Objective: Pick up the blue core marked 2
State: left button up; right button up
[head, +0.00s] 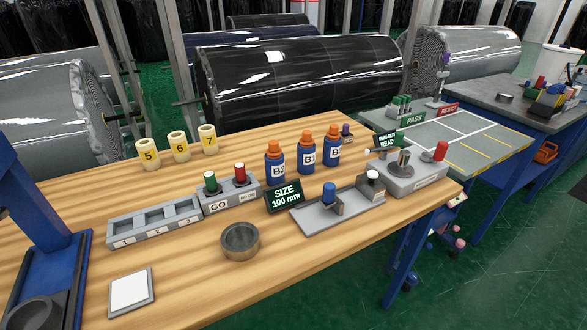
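I see no blue core clearly marked 2. A grey rack (155,222) with slots labelled 1, 2 and 3 stands on the wooden table; its slots look empty. Three blue bottle-like pieces with orange tops stand upright behind the size display. The left one (276,168) has a label starting with B, its digit too small to be sure. The middle one (306,155) reads B1, and the right one (332,151) seems to read B3. Neither of my grippers shows in the head view.
Yellow cores 5 (148,155), 6 (180,147) and 7 (208,139) stand at the back. A size display (284,197), a grey ring (240,241), a GO box (229,199) and a blue-knobbed fixture (318,218) occupy the middle. The front table (215,295) is largely clear.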

aim_at(274, 169)
jog(key=i+l+u, duration=0.25)
jog(key=l+u, duration=0.5)
jog(key=l, duration=0.2)
